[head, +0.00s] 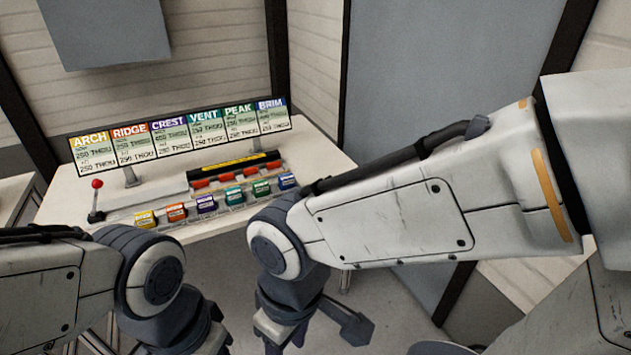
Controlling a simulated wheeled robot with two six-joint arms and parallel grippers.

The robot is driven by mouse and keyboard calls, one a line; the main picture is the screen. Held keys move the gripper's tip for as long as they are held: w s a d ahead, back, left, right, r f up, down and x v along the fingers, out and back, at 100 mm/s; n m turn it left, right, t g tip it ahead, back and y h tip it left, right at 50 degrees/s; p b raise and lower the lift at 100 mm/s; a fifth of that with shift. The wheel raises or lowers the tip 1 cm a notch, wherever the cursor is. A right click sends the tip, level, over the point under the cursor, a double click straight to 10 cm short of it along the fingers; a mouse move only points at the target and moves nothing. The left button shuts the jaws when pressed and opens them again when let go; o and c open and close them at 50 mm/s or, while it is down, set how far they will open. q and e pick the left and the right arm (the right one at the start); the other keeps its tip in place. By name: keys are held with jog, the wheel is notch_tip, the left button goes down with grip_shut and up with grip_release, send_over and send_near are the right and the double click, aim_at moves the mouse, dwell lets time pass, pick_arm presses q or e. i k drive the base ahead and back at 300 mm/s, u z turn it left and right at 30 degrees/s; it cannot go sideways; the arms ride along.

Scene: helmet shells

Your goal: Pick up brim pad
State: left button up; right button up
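The brim pad, a small blue block (287,180), sits at the right end of a row of coloured blocks on the table. It lines up with the blue BRIM panel (272,115) of the sign behind. My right arm passes just right of and in front of it, bending down at the elbow. My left arm comes in at the lower left and also bends down. Both arms run out at the bottom edge, and neither gripper's fingertips show. Nothing is seen touching the blue block.
Left of it stand the green (261,187), teal (234,195), purple (206,203), orange (176,212) and yellow (145,218) blocks. A black rack with red-orange pieces (232,174) lies behind. A red-knobbed lever (97,184) stands left. The white table's (330,165) right end is clear.

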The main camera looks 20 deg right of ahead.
aim_at(287, 180)
jog(key=z, duration=0.35)
jog(key=i, duration=1.75)
